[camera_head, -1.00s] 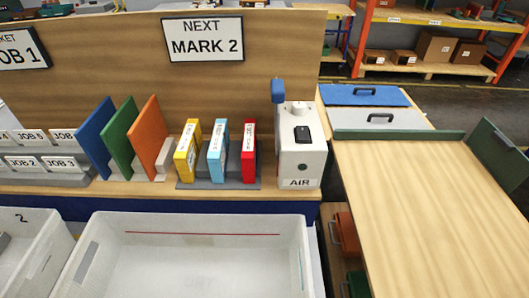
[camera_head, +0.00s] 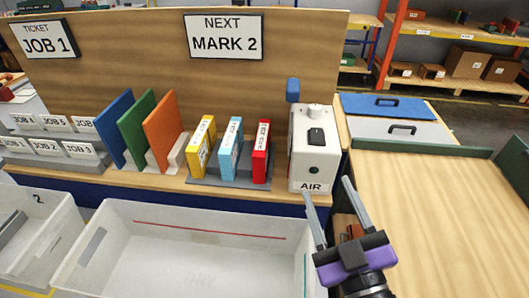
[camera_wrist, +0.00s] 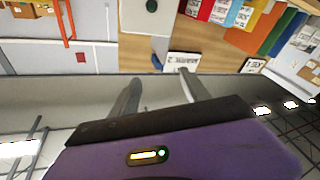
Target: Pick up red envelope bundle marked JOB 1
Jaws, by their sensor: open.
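The red envelope bundle (camera_head: 261,155) stands upright at the right end of a grey rack on the bench, with a white label strip too small to read. A light blue bundle (camera_head: 230,150) and a yellow bundle (camera_head: 199,147) stand to its left in the same rack. My gripper (camera_head: 329,189) is open and empty, at the lower right of the red bundle and in front of the white AIR box. In the wrist view, the red bundle (camera_wrist: 206,9) shows at the top edge, apart from my open fingers (camera_wrist: 160,76).
The white AIR box (camera_head: 313,160) stands just right of the red bundle. Blue, green and orange panels (camera_head: 165,133) stand to the left. A large white bin (camera_head: 170,250) lies in front of the bench. A bare wooden tabletop (camera_head: 445,210) is at the right.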

